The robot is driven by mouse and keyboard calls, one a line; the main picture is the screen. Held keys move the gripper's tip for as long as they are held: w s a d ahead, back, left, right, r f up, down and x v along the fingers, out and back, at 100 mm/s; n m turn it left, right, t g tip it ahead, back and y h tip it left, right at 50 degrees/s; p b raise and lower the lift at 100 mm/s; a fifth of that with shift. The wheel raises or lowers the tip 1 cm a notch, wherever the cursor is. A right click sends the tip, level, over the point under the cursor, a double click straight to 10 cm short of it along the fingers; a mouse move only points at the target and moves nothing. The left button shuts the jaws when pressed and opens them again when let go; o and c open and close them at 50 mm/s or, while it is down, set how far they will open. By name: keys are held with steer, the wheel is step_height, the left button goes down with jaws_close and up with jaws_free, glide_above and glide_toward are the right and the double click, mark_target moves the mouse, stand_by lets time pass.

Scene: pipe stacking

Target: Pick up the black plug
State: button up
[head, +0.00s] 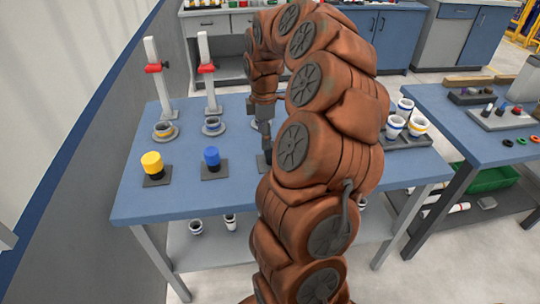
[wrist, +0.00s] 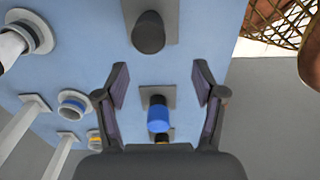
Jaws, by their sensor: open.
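The black plug (wrist: 149,32) stands on a grey base plate (wrist: 168,10) near the top of the wrist view. In the head view my gripper (head: 266,140) points down over the blue table (head: 190,195).
A blue plug (head: 212,157) and a yellow plug (head: 152,162) stand on plates to the left. Two posts with red clamps (head: 207,69) and ringed pipe pieces (head: 212,126) stand behind them. White cups (head: 394,126) are grouped on the right. A second table (head: 470,130) stands farther right.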

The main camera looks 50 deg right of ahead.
mark_target(270, 152)
steer(key=shift+s+d+f, duration=0.1)
steer(key=shift+d+f, duration=0.2)
steer(key=shift+d, duration=0.2)
steer(key=shift+s+d+f, duration=0.1)
steer(key=shift+d+f, duration=0.15)
steer(key=shift+d, duration=0.2)
steer(key=shift+w+d+f+p, duration=0.15)
steer(key=shift+f+p, duration=0.3)
steer(key=shift+f, duration=1.45)
steer(key=shift+s+d+f+p, duration=0.1)
steer(key=shift+f+p, duration=0.35)
steer(key=shift+f, duration=1.4)
steer(key=c, duration=1.3)
steer(key=shift+r, duration=0.1)
steer(key=shift+w+r+b, duration=0.1)
steer(key=shift+r+b, duration=0.45)
steer(key=shift+r, duration=1.05)
steer(key=shift+a+r, duration=0.15)
steer(key=s+a+b, duration=0.1)
steer(key=s+a, duration=0.1)
steer(key=a, duration=0.2)
steer(key=s+a+r+b, duration=0.1)
steer(key=s+a, duration=0.1)
steer(key=a, duration=0.3)
steer(key=s+a+b, duration=0.1)
steer(key=s+a, duration=0.2)
steer(key=a, duration=0.2)
steer(key=shift+a+r, duration=0.1)
steer(key=shift+r, duration=0.1)
